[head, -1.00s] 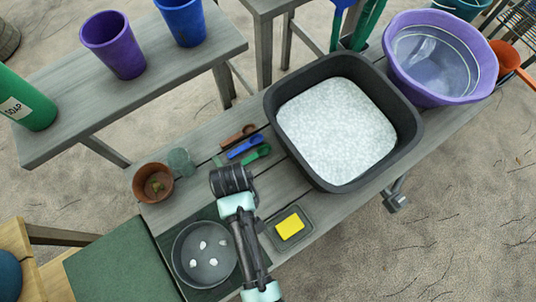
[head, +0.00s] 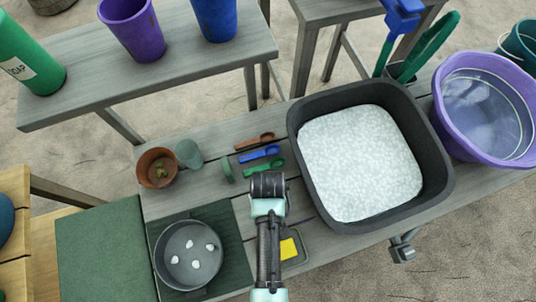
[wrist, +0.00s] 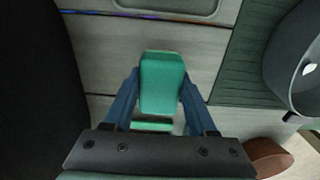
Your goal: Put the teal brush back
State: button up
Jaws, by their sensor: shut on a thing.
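The teal brush (wrist: 162,85) shows in the wrist view as a teal block between my two blue fingers. My gripper (wrist: 160,100) is shut on it. A narrow teal strip shows just below the block; I cannot tell whether it is part of the brush. In the head view my gripper (head: 268,186) is over the bench, left of the dark tub and just in front of the green scoop (head: 277,166). The brush is hidden there by my wrist. A small green thing (head: 228,172) stands on the bench left of my gripper.
The dark tub (head: 442,185) of white grains is close on the right. Blue (head: 258,152) and brown scoops (head: 254,140) lie behind. A terracotta pot (head: 157,168) and grey-green cup (head: 189,154) stand left. A pan (head: 190,285) and yellow sponge (head: 289,248) are in front.

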jog(key=shift+f, duration=1.15)
jog(key=shift+f, duration=0.1)
jog(key=shift+f, duration=0.15)
jog(key=o, duration=1.3)
notch_tip(320, 180, up, 13)
jog(key=shift+f+p, duration=0.2)
jog(key=shift+p, duration=0.4)
jog(key=shift+f, duration=0.1)
